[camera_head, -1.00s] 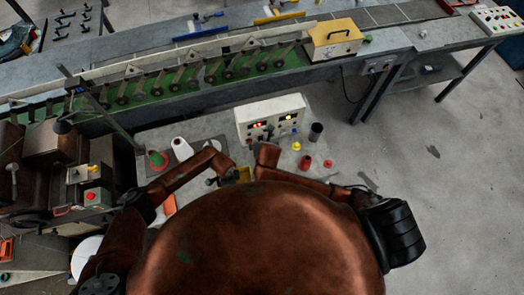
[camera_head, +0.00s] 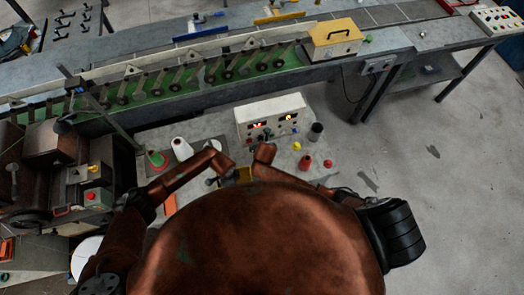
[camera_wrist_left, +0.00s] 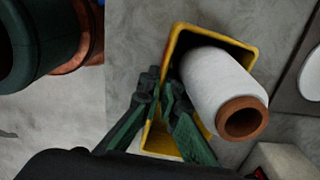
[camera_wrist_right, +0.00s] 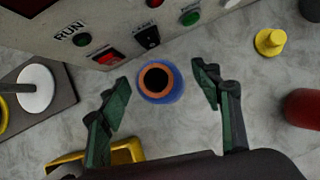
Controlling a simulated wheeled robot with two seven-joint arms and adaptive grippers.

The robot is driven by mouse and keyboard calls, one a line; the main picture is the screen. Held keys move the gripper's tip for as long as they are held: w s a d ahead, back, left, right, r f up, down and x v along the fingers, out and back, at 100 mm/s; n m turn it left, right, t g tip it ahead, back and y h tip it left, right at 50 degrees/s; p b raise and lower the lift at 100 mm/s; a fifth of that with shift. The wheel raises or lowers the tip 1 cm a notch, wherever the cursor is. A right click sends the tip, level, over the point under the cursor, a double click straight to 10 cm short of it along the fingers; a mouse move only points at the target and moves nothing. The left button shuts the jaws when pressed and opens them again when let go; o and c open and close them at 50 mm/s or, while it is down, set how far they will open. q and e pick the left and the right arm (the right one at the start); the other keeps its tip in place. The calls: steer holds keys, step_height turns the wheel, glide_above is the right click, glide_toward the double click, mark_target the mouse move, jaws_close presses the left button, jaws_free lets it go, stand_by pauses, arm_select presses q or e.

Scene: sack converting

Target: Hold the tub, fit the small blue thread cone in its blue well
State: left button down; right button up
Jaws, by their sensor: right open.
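The small blue thread cone (camera_wrist_right: 160,84), with an orange-rimmed dark hole on top, stands upright on the table in the right wrist view. My right gripper (camera_wrist_right: 160,84) is open, its fingers on either side of the cone with gaps. The yellow tub (camera_wrist_left: 213,38) is in the left wrist view, with a large white cone (camera_wrist_left: 222,82) leaning out of it. My left gripper (camera_wrist_left: 163,85) is shut on the tub's near wall. The tub also shows at the bottom of the right wrist view (camera_wrist_right: 122,152). I cannot make out the blue well.
A control box (camera_head: 271,118) with lit displays stands just behind the blue cone. A yellow piece (camera_wrist_right: 269,42) and a red spool (camera_wrist_right: 303,108) stand right of it.

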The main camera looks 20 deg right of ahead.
steer(key=shift+w+f, duration=0.25)
steer(key=shift+f, duration=0.2)
steer(key=shift+c, duration=0.5)
jaws_close()
